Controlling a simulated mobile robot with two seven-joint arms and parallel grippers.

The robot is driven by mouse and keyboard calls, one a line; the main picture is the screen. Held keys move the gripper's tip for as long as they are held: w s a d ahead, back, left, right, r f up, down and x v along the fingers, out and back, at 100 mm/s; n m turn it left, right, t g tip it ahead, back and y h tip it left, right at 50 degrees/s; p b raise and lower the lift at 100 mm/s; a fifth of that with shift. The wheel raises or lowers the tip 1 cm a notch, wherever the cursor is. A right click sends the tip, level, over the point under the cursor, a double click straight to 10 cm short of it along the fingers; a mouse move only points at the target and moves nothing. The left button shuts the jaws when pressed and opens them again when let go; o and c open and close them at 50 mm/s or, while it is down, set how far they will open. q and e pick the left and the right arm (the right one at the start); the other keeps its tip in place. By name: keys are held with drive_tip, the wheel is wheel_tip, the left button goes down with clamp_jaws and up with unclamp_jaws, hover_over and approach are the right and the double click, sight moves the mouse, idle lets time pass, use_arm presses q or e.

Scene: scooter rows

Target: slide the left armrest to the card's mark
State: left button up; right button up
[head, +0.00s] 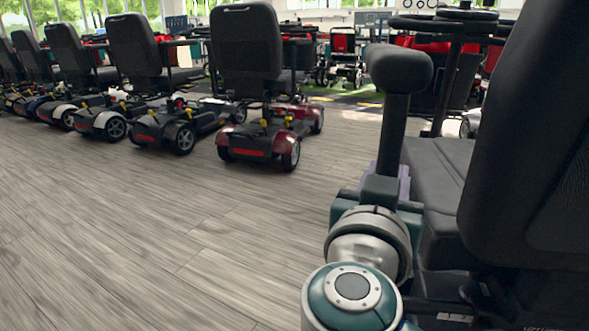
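The scooter at the right shows its black seat back (530,150) from behind. Its left armrest has a rounded black pad (398,70) on a dark upright post (392,135), left of the seat cushion (440,170). One arm, which looks like my right one, comes up from the bottom edge. Its teal and grey gripper (380,190) is at the foot of the post, by a pale purple part. Its fingers are hidden, so I cannot tell whether it grips. My other gripper is out of view. I see no card or mark.
A row of scooters stands at the left, the nearest a red one (262,140). The grey wood floor (150,230) between them and my arm is clear. More scooters (343,55) stand at the back, near the windows. The steering bars (450,22) rise behind the armrest.

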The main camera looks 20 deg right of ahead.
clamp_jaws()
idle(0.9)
